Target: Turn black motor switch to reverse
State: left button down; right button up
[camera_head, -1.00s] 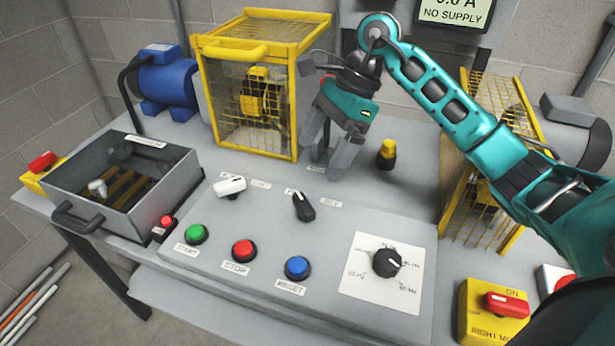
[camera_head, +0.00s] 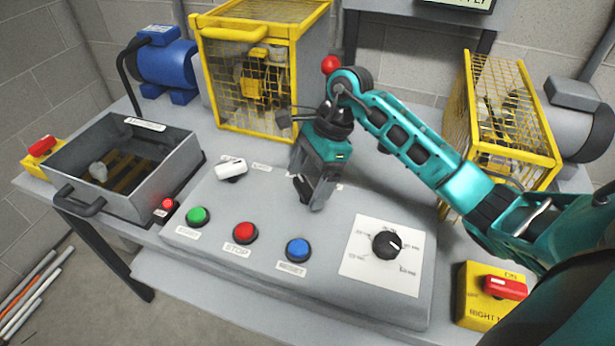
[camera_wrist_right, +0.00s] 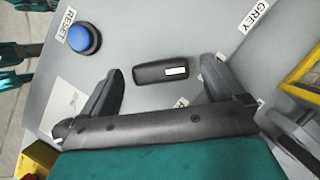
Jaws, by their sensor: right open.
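The black motor switch (camera_head: 303,188) is a small dark knob on the sloped grey panel, partly hidden by my right gripper in the head view. My right gripper (camera_head: 310,187) is open and pointing down over it. In the right wrist view the switch (camera_wrist_right: 160,72) is a black bar with a white mark near one end. It lies between the two spread fingers of the right gripper (camera_wrist_right: 163,76), with a visible gap on each side. The switch's labels are mostly covered. My left gripper is not seen in the head view.
A white switch (camera_head: 231,169) sits left of the black one. Green (camera_head: 198,215), red (camera_head: 244,231) and blue (camera_head: 298,249) buttons line the panel front, with a black dial (camera_head: 386,244) at right. Yellow cages (camera_head: 260,75) stand behind.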

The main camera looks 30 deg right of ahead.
jog(key=shift+f, duration=0.1)
jog(key=shift+c, duration=0.4)
jog(key=c, duration=1)
jog(key=shift+o, duration=0.2)
